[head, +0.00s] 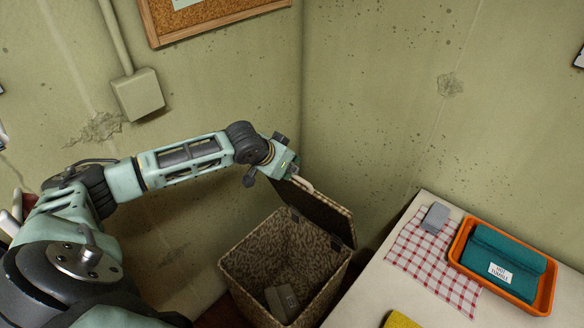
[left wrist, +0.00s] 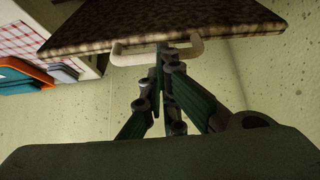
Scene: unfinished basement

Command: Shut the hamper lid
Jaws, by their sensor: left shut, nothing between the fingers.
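The patterned brown hamper (head: 238,280) stands open in the corner, with a grey-brown folded item (head: 282,300) inside. Its lid (head: 322,212) is raised and tilted at the far right side of the hamper. A pale handle (head: 303,184) is on the lid's upper edge; in the left wrist view the handle (left wrist: 128,53) juts from the lid (left wrist: 200,24). My left gripper (head: 291,172) is shut and empty beside the handle. In the left wrist view its fingertips (left wrist: 163,70) overlap the handle; I cannot tell whether they touch it. My right gripper is not in view.
A white table (head: 390,285) stands right of the hamper, with a checked cloth (head: 425,262), a grey block (head: 435,217), an orange tray (head: 545,297) holding a teal towel (head: 505,260), and a yellow item (head: 400,320). Walls close in behind the hamper.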

